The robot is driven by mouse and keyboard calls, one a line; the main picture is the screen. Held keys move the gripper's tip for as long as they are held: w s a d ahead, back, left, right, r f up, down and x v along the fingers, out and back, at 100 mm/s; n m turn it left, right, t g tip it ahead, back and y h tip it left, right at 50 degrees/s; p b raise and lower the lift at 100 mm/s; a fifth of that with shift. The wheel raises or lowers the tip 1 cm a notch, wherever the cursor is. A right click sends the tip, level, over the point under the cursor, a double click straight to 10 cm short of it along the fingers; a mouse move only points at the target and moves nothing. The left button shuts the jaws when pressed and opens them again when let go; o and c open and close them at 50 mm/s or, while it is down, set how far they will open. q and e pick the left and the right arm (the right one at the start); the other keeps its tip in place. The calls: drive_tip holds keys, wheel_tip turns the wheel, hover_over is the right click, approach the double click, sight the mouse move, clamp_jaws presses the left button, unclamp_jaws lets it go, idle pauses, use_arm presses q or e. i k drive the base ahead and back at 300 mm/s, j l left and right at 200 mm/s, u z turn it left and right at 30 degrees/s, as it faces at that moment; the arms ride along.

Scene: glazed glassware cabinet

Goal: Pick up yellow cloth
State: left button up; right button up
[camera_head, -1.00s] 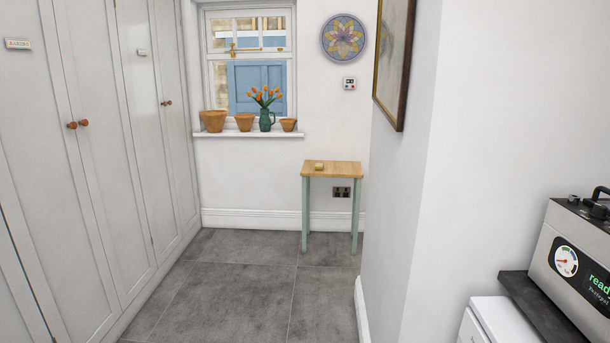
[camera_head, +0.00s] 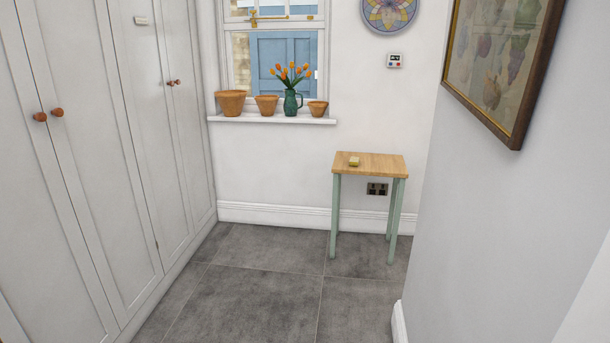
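A small yellow item (camera_head: 354,161), which looks like the folded yellow cloth, lies on the left part of a small wooden-topped table (camera_head: 385,167) with pale green legs. The table stands against the far wall, below and to the right of the window. The item is too small to make out in detail. Neither of my grippers shows in the head view.
Grey tiled floor (camera_head: 255,255) is clear up to the table. Tall grey cupboards (camera_head: 85,150) line the left. A wall corner (camera_head: 500,220) with a framed picture (camera_head: 500,65) juts in at right. Terracotta pots (camera_head: 231,103) and a green jug of tulips (camera_head: 291,103) stand on the windowsill.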

sight(353, 161)
drive_tip(key=i, duration=2.05)
drive_tip(key=i+z, duration=0.1)
drive_tip(key=i, duration=0.4)
drive_tip(key=i+j+z, duration=0.1)
drive_tip(key=i, duration=0.45)
drive_tip(key=i+j, duration=0.1)
drive_tip(key=i, duration=0.4)
drive_tip(key=i+j+z, duration=0.15)
drive_tip(key=i, duration=0.35)
